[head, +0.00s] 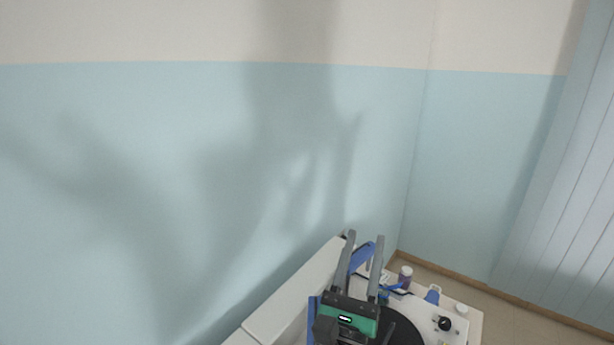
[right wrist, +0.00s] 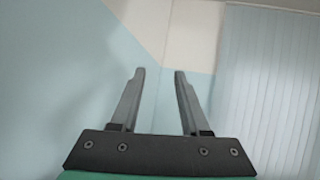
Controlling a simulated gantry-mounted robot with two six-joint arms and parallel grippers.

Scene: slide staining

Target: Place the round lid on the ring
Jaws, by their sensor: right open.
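My right gripper (head: 364,258) is raised at the bottom of the head view, with its two grey fingers pointing up and apart. It is open and empty. In the right wrist view the same gripper (right wrist: 160,82) has only wall and blinds behind its fingers. I cannot make out the round lid or the ring for certain in either view. A black round surface (head: 405,328) shows partly behind the green gripper body, cut off by the lower edge. My left gripper is not in view.
A white bench (head: 300,292) runs along the blue wall. On the worktop stand a dark bottle with a white cap (head: 405,277), a blue item (head: 432,295), a small white-capped item (head: 461,310) and a black knob (head: 444,323). The space above is free.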

